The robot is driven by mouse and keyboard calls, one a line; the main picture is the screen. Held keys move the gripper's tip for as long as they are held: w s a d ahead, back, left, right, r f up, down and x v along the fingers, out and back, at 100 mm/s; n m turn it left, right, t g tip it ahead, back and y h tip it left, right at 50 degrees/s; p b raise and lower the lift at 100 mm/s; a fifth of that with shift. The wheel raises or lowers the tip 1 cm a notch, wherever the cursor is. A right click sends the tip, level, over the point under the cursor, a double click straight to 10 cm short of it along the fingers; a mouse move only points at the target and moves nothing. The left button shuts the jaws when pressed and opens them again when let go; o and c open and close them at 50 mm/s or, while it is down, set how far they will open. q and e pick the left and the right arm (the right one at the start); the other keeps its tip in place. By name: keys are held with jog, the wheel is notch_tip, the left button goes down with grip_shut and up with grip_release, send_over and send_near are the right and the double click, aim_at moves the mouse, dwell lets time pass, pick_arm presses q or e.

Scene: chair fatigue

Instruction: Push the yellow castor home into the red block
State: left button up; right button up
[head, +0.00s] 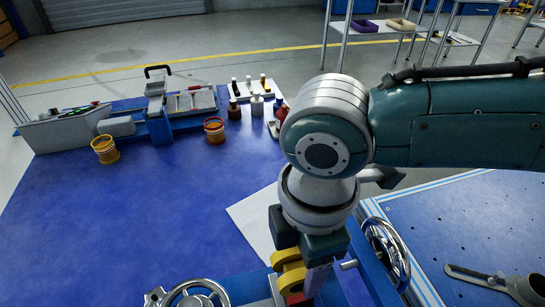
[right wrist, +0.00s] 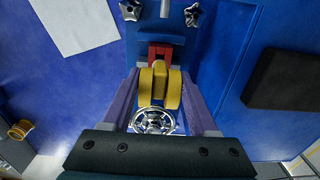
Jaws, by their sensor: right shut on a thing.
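The yellow castor (head: 287,262) is at the bottom of the head view, below my right wrist. In the right wrist view the castor (right wrist: 160,88) sits between the two purple fingers of my right gripper (right wrist: 160,80), which is shut on it. The red block (right wrist: 160,53) is just beyond the castor in that view, its near part hidden by the castor. Only a small bit of the red block (head: 294,298) shows in the head view. I cannot tell how deep the castor sits in the block. My left gripper is not in view.
Metal handwheels (head: 388,250) (head: 196,295) stand near the work spot. A white sheet (head: 252,222) lies on the blue table (head: 150,215). A dark pad (right wrist: 280,78) shows at right in the wrist view.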

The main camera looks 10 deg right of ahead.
jog(key=shift+f, duration=0.35)
jog(key=shift+f+b, duration=1.15)
jog(key=shift+f, duration=0.2)
jog(key=o, duration=1.3)
jog(key=shift+o, duration=0.2)
notch_tip(320, 180, up, 9)
jog(key=p, duration=0.3)
jog(key=shift+p, duration=0.35)
jog(key=shift+r, duration=0.5)
